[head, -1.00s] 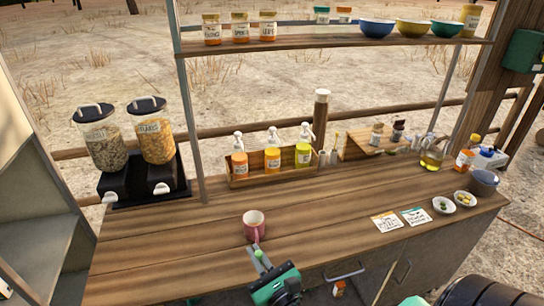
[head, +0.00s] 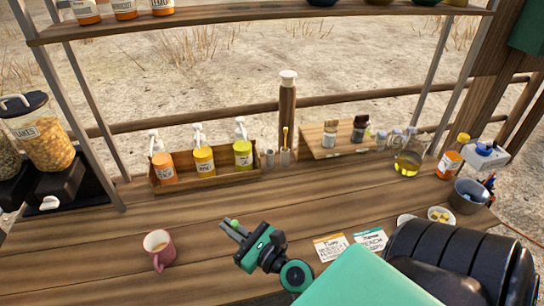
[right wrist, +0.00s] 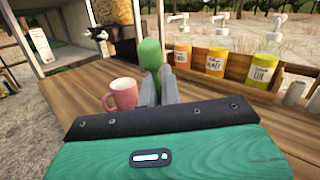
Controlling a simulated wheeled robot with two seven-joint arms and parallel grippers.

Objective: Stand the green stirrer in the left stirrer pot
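My right gripper (head: 232,229) is over the middle of the counter, its fingers pointing up and left. It is shut on the green stirrer (head: 234,222). The stirrer's rounded green end shows between the fingers in the right wrist view (right wrist: 151,55); the rest of it is hidden. The left stirrer pot (head: 269,158) is a small grey cup right of the bottle rack and looks empty. My left gripper is not in view.
A pink mug (head: 158,249) stands left of the gripper. A wooden rack (head: 210,181) with pump bottles stands left of the pots, and a tall wooden grinder (head: 287,112) behind them. Two cards (head: 330,247) lie to the right. The counter between gripper and pots is clear.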

